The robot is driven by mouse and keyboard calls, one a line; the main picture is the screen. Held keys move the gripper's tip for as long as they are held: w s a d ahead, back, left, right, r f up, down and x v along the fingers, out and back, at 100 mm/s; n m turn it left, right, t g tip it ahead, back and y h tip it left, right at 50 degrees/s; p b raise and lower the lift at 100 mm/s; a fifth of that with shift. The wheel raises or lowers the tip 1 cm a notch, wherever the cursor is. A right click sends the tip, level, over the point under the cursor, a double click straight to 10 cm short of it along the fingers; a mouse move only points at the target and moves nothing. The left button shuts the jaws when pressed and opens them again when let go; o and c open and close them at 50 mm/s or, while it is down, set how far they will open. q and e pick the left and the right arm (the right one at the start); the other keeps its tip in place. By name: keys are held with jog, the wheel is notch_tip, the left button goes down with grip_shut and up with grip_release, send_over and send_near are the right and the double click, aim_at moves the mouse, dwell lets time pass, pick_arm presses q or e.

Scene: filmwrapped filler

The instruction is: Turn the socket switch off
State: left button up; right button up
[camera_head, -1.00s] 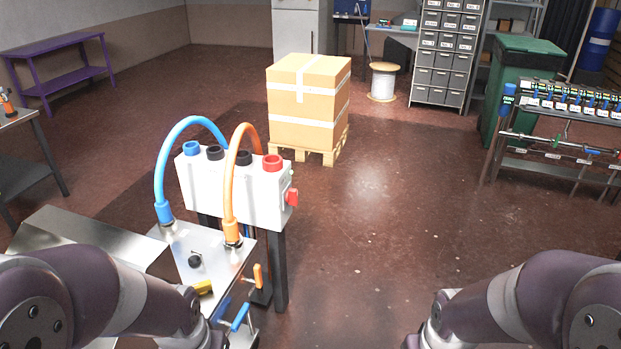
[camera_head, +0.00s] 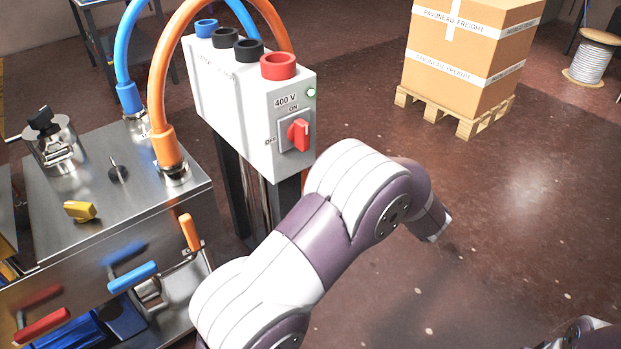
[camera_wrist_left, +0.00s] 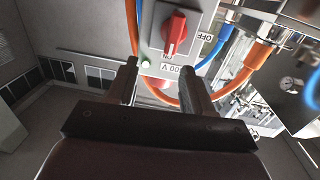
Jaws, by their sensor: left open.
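The red rotary switch (camera_head: 299,134) is on the right end face of the white socket box (camera_head: 240,100). Its handle is upright, toward the ON label, with OFF at its left. A green lamp (camera_head: 311,92) above it is lit. In the left wrist view the picture is upside down, and the red switch (camera_wrist_left: 174,32) shows ahead of my left gripper (camera_wrist_left: 160,68). The gripper is open and empty, its fingertips apart from the switch. In the head view my left arm shows below the box, but its gripper cannot be made out. My right gripper is out of view.
Blue and orange hoses (camera_head: 160,90) arch between the box and a steel bench (camera_head: 85,185) at left. The bench carries a yellow knob (camera_head: 80,211) and coloured handles. A carton (camera_head: 470,55) on a pallet stands behind.

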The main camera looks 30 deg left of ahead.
aim_at(307, 136)
pick_arm(q)
jog(key=shift+n+g+y, duration=0.4)
jog(key=shift+g, duration=0.2)
jog(key=b+x, duration=0.1)
jog(key=x, duration=0.3)
jog(key=b+x, duration=0.1)
jog(key=x, duration=0.2)
jog(key=s+b+x, duration=0.1)
jog(key=b+x, duration=0.1)
jog(key=x, duration=0.2)
jog(key=shift+a+f, duration=0.4)
jog(key=shift+a, duration=0.2)
jog(key=shift+w+a+r, duration=0.1)
jog(key=shift+w+a, duration=0.05)
jog(key=shift+a, duration=0.15)
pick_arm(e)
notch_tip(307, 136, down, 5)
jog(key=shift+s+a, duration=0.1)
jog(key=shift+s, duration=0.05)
pick_arm(q)
grip_shut()
